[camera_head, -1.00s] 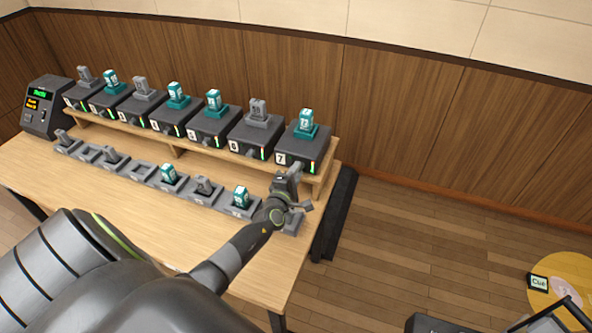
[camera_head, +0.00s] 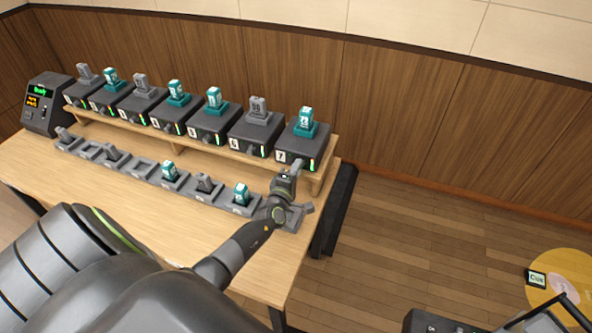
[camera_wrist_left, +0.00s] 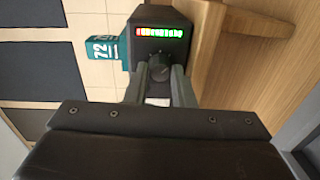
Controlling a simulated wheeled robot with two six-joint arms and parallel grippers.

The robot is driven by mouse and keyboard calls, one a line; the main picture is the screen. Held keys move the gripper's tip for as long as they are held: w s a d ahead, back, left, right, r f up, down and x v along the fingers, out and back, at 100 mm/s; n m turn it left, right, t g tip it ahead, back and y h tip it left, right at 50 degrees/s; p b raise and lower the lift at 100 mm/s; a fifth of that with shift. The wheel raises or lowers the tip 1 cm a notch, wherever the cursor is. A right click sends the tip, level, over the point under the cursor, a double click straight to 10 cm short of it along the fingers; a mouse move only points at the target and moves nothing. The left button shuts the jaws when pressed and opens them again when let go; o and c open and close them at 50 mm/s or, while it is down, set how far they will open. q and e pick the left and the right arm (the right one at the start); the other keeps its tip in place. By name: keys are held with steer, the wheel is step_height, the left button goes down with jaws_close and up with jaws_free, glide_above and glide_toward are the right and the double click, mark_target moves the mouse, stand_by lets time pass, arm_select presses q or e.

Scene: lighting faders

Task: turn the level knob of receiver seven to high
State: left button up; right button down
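Receiver seven (camera_head: 304,142) is the dark box at the right end of the raised shelf, with a "7" label and a teal pack marked 72 (camera_wrist_left: 104,49) on top. My left gripper (camera_head: 290,170) is at the front of receiver seven. In the left wrist view its two fingers lie on either side of the knob and appear closed on it.
Several other receivers (camera_head: 207,124) stand in a row to the left on the wooden shelf (camera_head: 180,140). Below is a row of grey cradles (camera_head: 143,168), some holding packs. A console (camera_head: 45,105) reading "Ready" stands far left.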

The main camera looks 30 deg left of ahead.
arm_select(q)
steer(key=o, duration=0.4)
steer(key=shift+c, duration=0.2)
steer(key=shift+s, duration=0.1)
steer(key=f+v, duration=0.1)
steer(key=v, duration=1.6)
steer(key=shift+r, duration=0.45)
steer(key=shift+s, duration=0.1)
